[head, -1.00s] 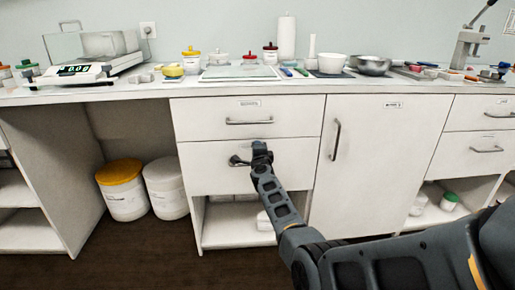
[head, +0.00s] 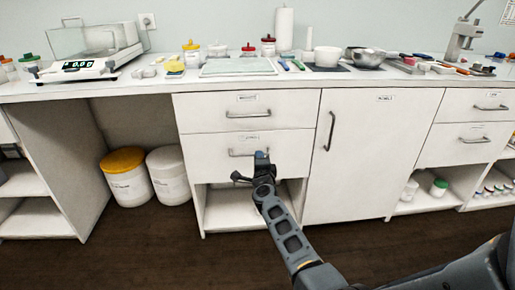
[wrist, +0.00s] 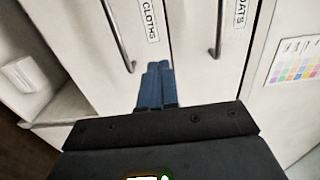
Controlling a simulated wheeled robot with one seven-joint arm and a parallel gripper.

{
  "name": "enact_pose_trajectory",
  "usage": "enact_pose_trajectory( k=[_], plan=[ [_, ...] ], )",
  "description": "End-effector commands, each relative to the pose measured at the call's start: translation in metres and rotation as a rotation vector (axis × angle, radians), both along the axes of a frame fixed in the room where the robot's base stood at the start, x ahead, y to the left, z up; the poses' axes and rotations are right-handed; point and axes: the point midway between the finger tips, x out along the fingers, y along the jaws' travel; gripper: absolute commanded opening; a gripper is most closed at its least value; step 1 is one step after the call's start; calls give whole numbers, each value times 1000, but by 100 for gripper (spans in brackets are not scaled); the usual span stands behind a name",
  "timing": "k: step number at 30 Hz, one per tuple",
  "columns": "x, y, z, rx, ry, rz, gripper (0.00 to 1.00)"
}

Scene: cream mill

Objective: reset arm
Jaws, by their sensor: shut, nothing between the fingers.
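My gripper (head: 262,155) is in front of the lower drawer (head: 210,150) of the left cabinet, its fingers overlapping the right end of that drawer's bar handle (head: 238,152) in the head view. In the wrist view the blue fingers (wrist: 156,84) are together with nothing between them. They point at the white drawer fronts and lie between two bar handles, one at left (wrist: 118,38) and one at right (wrist: 218,35). Any gap to the drawer front is hard to judge. The upper drawer (head: 200,112) and lower drawer look closed.
A closed cupboard door (head: 365,150) is to the right. The counter (head: 150,87) holds a balance (head: 75,70), jars, bowls and tools. An open shelf (head: 230,222) lies below the drawers. Two buckets (head: 128,185) (head: 172,185) stand at left. The dark floor (head: 150,250) in front is clear.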

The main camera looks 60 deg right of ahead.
Motion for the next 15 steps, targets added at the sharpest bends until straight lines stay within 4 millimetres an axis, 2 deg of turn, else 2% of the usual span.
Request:
enact_pose_trajectory(
  k=[11, 15],
  plan=[
    [-5, 6, -1, -4, 6, 3, 0],
    [-20, 23, -5, -59, 67, 31, 0]
  ],
)
